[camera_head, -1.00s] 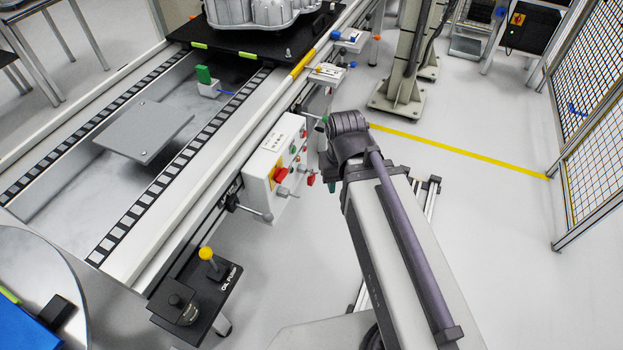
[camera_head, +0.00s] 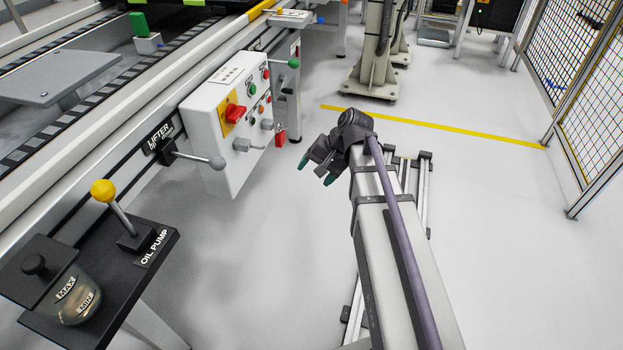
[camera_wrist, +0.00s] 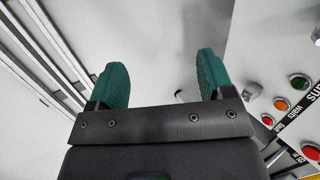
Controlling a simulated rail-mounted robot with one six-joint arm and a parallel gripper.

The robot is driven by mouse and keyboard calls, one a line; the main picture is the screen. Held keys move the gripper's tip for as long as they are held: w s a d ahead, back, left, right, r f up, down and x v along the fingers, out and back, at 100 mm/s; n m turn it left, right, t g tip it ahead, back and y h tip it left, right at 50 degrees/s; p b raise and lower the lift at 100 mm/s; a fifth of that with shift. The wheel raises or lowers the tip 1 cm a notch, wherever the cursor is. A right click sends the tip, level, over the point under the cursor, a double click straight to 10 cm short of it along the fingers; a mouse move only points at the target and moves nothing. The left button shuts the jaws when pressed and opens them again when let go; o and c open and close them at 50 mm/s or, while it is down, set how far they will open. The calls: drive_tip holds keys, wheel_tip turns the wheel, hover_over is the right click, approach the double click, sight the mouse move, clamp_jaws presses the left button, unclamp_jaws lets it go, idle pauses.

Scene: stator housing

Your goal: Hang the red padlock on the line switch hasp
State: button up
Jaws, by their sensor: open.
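The red padlock (camera_head: 280,138) hangs at the right side of the white control box in the head view; how it is held there is too small to tell. The line switch is a red rotary knob (camera_head: 235,113) on a yellow plate on the box front. A grey metal fitting (camera_head: 243,144) sits below it; I cannot tell whether it is the hasp. My gripper (camera_head: 317,170) is open and empty, to the right of the padlock and apart from it. In the wrist view its two green fingertips (camera_wrist: 161,68) are spread with nothing between them.
The yellow-knobbed oil pump lever (camera_head: 104,192) stands at front left.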

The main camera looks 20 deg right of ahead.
drive_tip(key=w+d+f+m+t+y+b, duration=0.25)
drive_tip(key=w+f+m+b, duration=0.35)
drive_tip(key=f+b, duration=0.45)
drive_tip(key=m+t+y+b, duration=0.2)
drive_tip(key=m+t+y, duration=0.45)
drive_tip(key=m, duration=0.65)
approach(280, 132)
drive_tip(key=shift+g, duration=0.4)
drive_tip(key=x, duration=1)
drive_tip(key=shift+w+f, duration=0.1)
drive_tip(key=shift+w, duration=0.2)
drive_tip(key=c, duration=1)
drive_tip(key=shift+s+d+r+p, duration=0.15)
drive_tip(key=shift+r+p, duration=0.3)
drive_tip(key=shift+r, duration=0.1)
drive_tip(key=shift+c, duration=0.2)
